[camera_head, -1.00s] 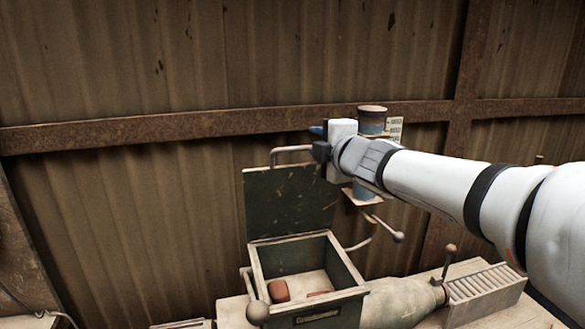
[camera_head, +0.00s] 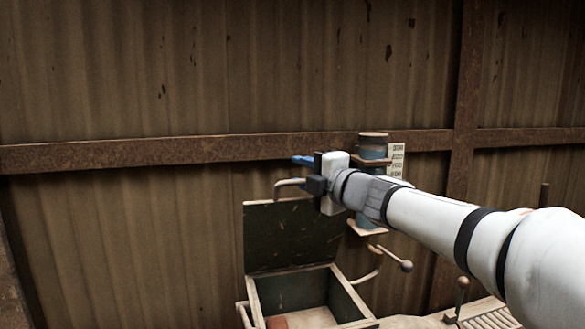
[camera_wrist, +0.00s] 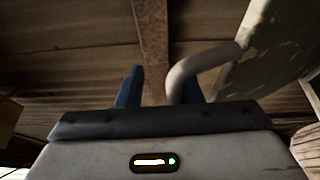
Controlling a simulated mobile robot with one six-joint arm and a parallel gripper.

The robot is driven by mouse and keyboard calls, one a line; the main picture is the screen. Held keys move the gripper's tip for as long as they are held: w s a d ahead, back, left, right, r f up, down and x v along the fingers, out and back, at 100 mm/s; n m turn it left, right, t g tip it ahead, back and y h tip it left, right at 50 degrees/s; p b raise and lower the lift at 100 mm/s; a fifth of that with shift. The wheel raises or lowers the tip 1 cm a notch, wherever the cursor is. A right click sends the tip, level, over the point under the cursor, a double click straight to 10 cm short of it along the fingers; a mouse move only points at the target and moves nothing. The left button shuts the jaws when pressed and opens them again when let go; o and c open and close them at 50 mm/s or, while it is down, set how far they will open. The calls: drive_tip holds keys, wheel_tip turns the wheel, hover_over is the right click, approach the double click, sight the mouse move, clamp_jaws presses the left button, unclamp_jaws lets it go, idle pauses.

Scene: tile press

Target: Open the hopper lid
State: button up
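The hopper lid (camera_head: 290,236) is a dark green panel standing up and open at the back of the hopper box (camera_head: 352,297). Its bent metal handle (camera_head: 284,186) sticks up from the lid's top edge. My gripper (camera_head: 303,160) is just above and behind the lid's top right, its blue fingers pointing left. In the wrist view the two blue fingers (camera_wrist: 160,88) stand apart, with the handle (camera_wrist: 200,65) crossing in front of the right one. The lid (camera_wrist: 265,55) fills the upper right there. I cannot tell whether the handle touches a finger.
A rusty rail (camera_head: 150,152) and corrugated wall stand close behind. A blue cylinder with a marked scale plate (camera_head: 396,160) is just right of my gripper. A ball-ended lever (camera_head: 405,265) sits below it. A reddish piece (camera_head: 277,322) lies in the hopper.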

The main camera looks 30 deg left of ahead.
drive_tip(key=x, duration=0.3)
drive_tip(key=shift+w+a, duration=0.1)
drive_tip(key=shift+a, duration=0.2)
drive_tip(key=shift+w+p, duration=0.1)
drive_tip(key=shift+p, duration=0.2)
clamp_jaws()
drive_tip(key=shift+r, duration=0.15)
